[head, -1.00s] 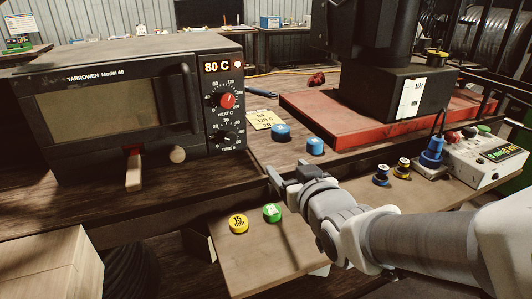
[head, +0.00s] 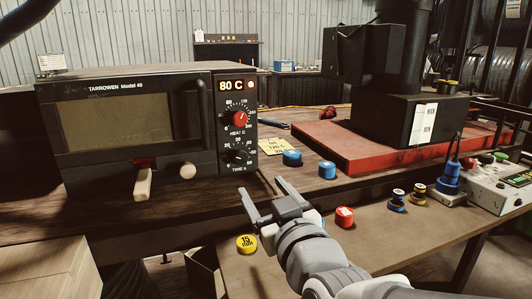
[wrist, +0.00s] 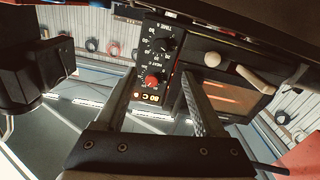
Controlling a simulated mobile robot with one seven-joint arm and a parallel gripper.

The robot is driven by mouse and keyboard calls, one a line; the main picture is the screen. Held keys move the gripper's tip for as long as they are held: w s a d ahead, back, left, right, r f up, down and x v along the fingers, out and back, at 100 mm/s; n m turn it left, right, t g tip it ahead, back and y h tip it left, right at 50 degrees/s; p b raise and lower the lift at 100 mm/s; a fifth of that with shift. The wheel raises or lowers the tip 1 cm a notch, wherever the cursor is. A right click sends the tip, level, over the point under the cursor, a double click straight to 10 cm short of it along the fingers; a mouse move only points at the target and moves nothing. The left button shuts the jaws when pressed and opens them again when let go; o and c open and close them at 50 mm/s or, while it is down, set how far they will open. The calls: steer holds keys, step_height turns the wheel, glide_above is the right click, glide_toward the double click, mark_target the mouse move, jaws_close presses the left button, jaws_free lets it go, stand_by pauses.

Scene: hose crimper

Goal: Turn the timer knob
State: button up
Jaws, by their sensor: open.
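The timer knob (head: 237,156) is a black dial marked TIME on the lower front panel of the grey oven (head: 130,125). Above it is the red heat knob (head: 239,118), under a display reading 80 C. My gripper (head: 262,187) is open and empty, in front of the bench edge, below the timer knob in the picture and apart from it. In the wrist view, the picture is upside down: the timer knob (wrist: 166,43) and red knob (wrist: 152,79) show beyond and between my open fingers (wrist: 158,76). Nothing hides the timer knob.
A wooden-looking lever (head: 143,182) and a round pale knob (head: 188,170) stick out of the oven front. Yellow (head: 247,243) and red (head: 344,217) caps sit on the lower shelf. A red-based machine (head: 360,150) stands right.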

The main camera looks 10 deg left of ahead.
steer(key=p, duration=0.8)
glide_toward(241, 158)
steer(key=b+x, duration=0.1)
steer(key=x, duration=0.7)
steer(key=shift+w+a, duration=0.1)
steer(key=shift+w, duration=0.15)
steer(key=shift+c, duration=0.3)
jaws_close()
